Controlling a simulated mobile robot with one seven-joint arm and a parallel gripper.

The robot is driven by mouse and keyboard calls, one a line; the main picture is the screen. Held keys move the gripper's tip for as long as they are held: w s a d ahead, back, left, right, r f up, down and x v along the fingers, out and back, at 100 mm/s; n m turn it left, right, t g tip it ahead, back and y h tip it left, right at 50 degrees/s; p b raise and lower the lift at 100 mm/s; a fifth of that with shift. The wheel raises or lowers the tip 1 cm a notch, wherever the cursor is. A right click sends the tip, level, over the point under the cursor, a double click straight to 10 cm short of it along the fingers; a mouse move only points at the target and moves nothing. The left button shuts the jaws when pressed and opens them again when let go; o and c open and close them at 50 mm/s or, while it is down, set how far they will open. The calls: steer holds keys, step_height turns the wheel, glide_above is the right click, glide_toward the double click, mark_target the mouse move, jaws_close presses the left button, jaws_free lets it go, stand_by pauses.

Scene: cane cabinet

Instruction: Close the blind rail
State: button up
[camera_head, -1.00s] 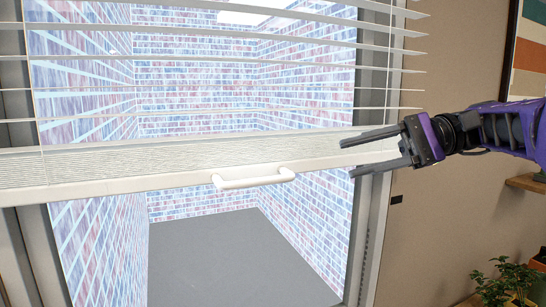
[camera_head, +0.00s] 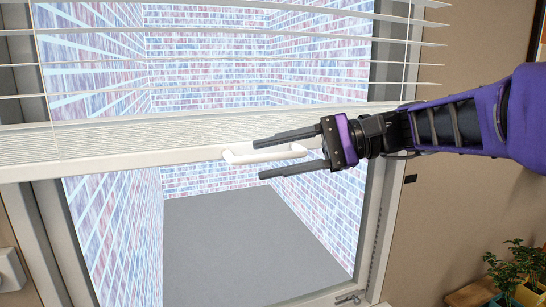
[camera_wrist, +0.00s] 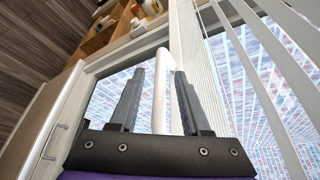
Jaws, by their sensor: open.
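The blind's bottom rail (camera_head: 110,163) is a white bar across the window, with stacked slats just above it and spread slats higher up. A white handle (camera_head: 240,156) sticks out from the rail. My gripper (camera_head: 268,157) is open and comes from the right, its fingers in front of the handle's right part in the head view. In the wrist view, the handle (camera_wrist: 159,90) runs between the two open fingers of my gripper (camera_wrist: 160,88). Neither finger visibly clamps it. The handle's right end is partly hidden by the fingers.
The window frame (camera_head: 381,215) stands right of the blind, with a beige wall (camera_head: 445,215) beyond it. A potted plant (camera_head: 515,268) is at the lower right. Shelves with small items (camera_wrist: 105,30) show in the wrist view. The window opening below the rail is clear.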

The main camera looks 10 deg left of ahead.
steer(key=shift+a, duration=0.3)
jaws_close()
stand_by(1.3)
